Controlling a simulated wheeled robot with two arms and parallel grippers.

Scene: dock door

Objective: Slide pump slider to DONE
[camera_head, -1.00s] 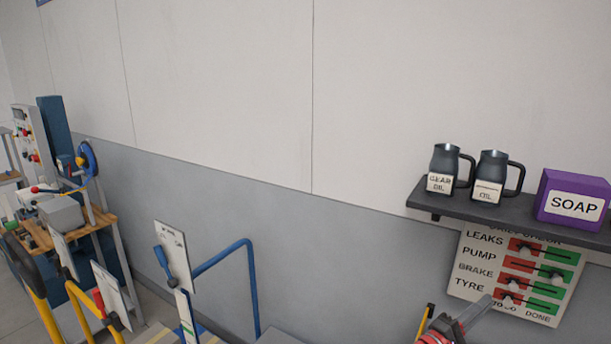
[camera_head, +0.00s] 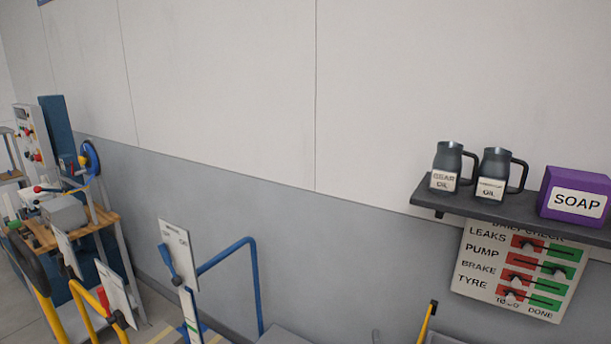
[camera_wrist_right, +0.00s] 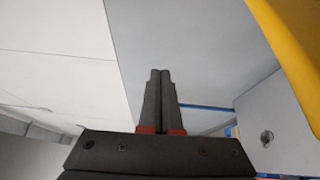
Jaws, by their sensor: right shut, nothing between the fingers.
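The check board (camera_head: 470,283) hangs on the wall under the shelf at the right, with rows LEAKS, PUMP, BRAKE and TYRE. The pump slider's pale knob (camera_head: 558,271) is at the right, on the green DONE side of its track. The other knobs, such as the leaks knob (camera_head: 527,245), stand on the red side. My right gripper (camera_wrist_right: 160,76) is shut and empty in the right wrist view, pointing towards the wall and apart from the board. I cannot make it out in the head view. My left gripper is not in view.
A dark shelf (camera_head: 429,206) above the board holds two oil jugs (camera_head: 447,162) and a purple soap box (camera_head: 575,182). A blue rail (camera_head: 225,252), sign panels and a workbench (camera_head: 105,217) stand at the left. A yellow bar (camera_head: 426,322) rises below the board.

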